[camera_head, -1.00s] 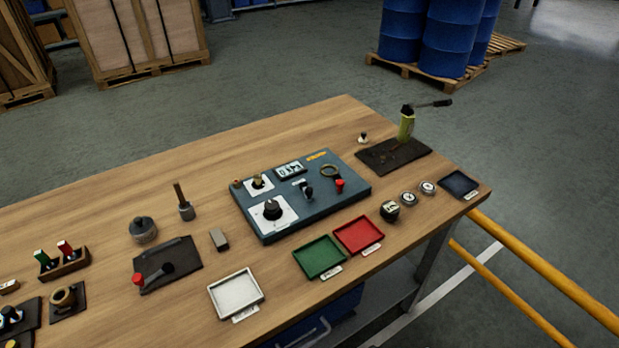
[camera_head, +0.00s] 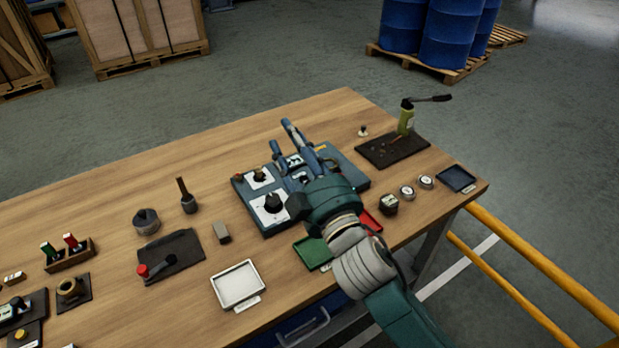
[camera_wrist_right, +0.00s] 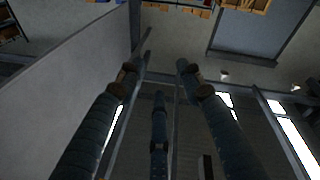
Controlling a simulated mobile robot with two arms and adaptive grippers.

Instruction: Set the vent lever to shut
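I cannot tell by label which part is the vent lever. A red-knobbed lever (camera_head: 157,267) lies low over a dark plate (camera_head: 183,246) on the left of the bench, its red end pointing left. A blue-grey control panel (camera_head: 251,207) with dials and small controls sits mid-bench. My right gripper (camera_head: 282,135) is over the panel, its fingers pointing up and spread. Its hand and arm hide the panel's middle and right controls. In the right wrist view the gripper's fingers (camera_wrist_right: 156,72) are apart with nothing between them. My left gripper is out of view.
A white tray (camera_head: 259,287), a green tray (camera_head: 306,245) and a red tray (camera_head: 372,216), the last two partly hidden by my arm, lie along the front. An olive bottle-like pump (camera_head: 406,121) with a long handle stands far right. Bare wood (camera_head: 110,205) lies back left.

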